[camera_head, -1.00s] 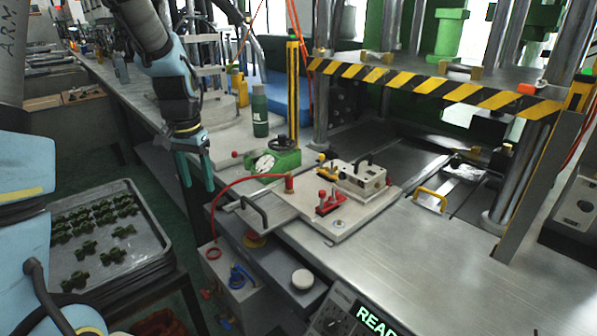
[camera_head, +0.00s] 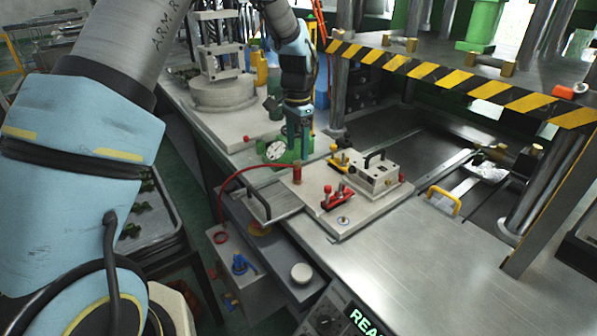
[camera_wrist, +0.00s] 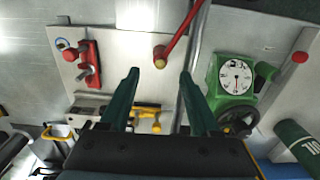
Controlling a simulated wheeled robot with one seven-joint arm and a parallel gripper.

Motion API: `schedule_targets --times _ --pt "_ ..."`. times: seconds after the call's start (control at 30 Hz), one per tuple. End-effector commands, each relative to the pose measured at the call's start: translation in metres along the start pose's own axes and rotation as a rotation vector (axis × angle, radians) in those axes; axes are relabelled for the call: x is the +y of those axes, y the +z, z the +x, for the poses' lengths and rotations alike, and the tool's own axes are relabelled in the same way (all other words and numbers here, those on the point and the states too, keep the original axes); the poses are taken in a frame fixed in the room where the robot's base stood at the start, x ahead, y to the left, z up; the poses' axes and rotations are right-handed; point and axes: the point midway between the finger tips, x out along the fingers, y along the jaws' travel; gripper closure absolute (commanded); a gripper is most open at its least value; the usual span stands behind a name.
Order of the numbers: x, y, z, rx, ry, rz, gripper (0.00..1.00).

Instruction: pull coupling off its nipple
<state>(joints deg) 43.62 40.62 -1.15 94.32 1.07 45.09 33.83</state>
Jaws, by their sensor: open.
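The red coupling (camera_head: 297,174) stands upright on the left edge of the mold plate (camera_head: 345,228), with the red hose (camera_head: 240,172) running into it from the left.
A green dial gauge with a handwheel (camera_wrist: 234,76) is close to the right finger in the wrist view. A red toggle clamp (camera_head: 338,196) and a metal block with a black handle (camera_head: 372,176) sit on the plate. The striped press beam (camera_head: 450,83) is at right.

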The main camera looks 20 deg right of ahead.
Motion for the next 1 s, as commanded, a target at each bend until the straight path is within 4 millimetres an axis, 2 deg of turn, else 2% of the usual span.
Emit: schedule_targets --times 0.17,0.37,0.8,1.0 --pt "0.0 0.0 0.002 0.0 0.0 -0.001 0.37" --pt "0.0 0.001 0.015 -0.001 0.0 -0.001 0.37" --pt "0.0 0.001 0.072 -0.001 0.001 -0.002 0.37" --pt "0.0 0.0 0.088 0.0 0.0 -0.002 0.37"
